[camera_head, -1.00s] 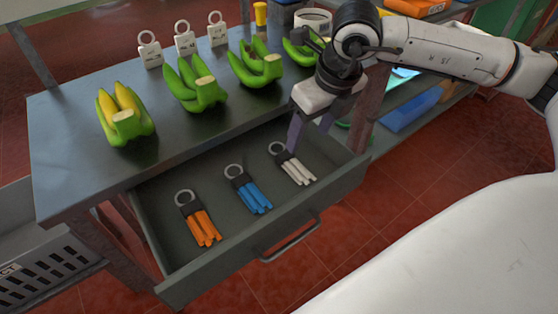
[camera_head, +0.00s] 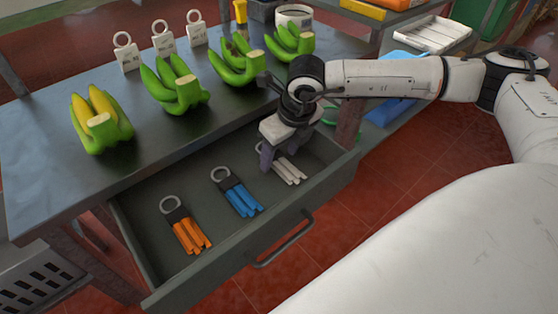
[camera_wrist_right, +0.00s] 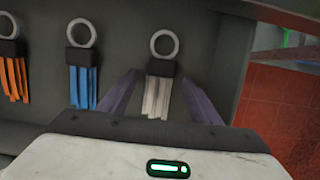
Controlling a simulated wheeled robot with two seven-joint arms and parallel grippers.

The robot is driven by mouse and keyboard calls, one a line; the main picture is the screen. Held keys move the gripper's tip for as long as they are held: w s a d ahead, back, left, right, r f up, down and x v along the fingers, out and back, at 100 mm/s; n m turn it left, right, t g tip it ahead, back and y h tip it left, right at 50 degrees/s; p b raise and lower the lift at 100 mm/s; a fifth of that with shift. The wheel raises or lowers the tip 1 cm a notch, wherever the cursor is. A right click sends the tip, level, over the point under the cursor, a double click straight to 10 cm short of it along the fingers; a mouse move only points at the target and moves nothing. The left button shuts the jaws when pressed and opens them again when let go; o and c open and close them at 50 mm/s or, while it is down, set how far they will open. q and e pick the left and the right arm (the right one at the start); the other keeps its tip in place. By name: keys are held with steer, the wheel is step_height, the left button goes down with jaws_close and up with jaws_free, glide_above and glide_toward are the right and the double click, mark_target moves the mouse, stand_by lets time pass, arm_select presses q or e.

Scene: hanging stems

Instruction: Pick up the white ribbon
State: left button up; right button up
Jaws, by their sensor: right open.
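The white ribbon (camera_head: 290,169) lies in the open drawer (camera_head: 246,262), at its right end. In the head view my right gripper (camera_head: 273,163) covers part of its dark band, and its ring shows just left of the fingers. In the right wrist view the white ribbon (camera_wrist_right: 157,90) shows whole down to its lower strips, with a grey ring and dark band. It sits between the two open fingers of my right gripper (camera_wrist_right: 160,95). I see no finger pressed on it. My left gripper is not in view.
A blue ribbon (camera_head: 238,192) and an orange ribbon (camera_head: 187,228) lie left of the white one in the drawer. The drawer walls and handle (camera_head: 285,245) are close by. Banana bunches (camera_head: 177,88) and ring-topped tags (camera_head: 127,54) stand on the table above.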

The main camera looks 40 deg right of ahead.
mark_target(280, 161)
steer(key=shift+w+f, duration=0.1)
steer(key=shift+f, duration=0.15)
steer(key=c, duration=1.1)
step_height(280, 161, up, 18)
steer(key=shift+r, duration=0.1)
